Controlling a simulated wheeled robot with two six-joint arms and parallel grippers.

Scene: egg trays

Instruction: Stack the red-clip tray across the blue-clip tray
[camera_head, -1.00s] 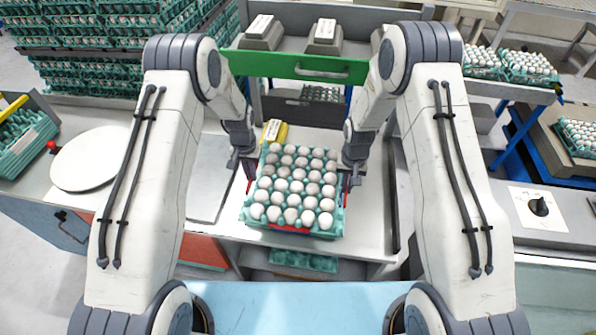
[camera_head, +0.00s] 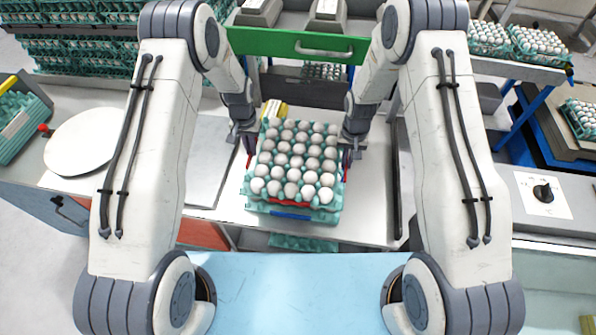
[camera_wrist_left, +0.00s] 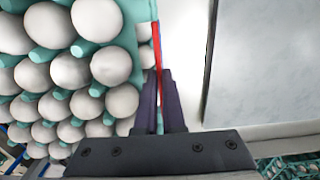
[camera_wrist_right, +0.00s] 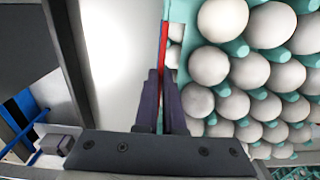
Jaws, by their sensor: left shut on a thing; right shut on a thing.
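The red-clip tray (camera_head: 259,201) is teal and full of pale eggs, with a red clip on its front. It is level above the blue-clip tray (camera_head: 325,215), whose front edge and blue clip show just beneath. I cannot tell whether the trays touch. My left gripper (camera_head: 249,157) is shut on the upper tray's left side; the left wrist view shows its fingers (camera_wrist_left: 159,75) around a red strip. My right gripper (camera_head: 347,158) is shut on the right side, its fingers (camera_wrist_right: 163,75) likewise around a red strip. The lower tray's contents are hidden.
The pale bench is bare left of the trays. A white round board (camera_head: 88,141) lies farther left. A green drawer front (camera_head: 290,45) stands behind, and a yellow block (camera_head: 275,109) sits just behind the trays. A teal tray (camera_head: 302,243) shows below the bench edge.

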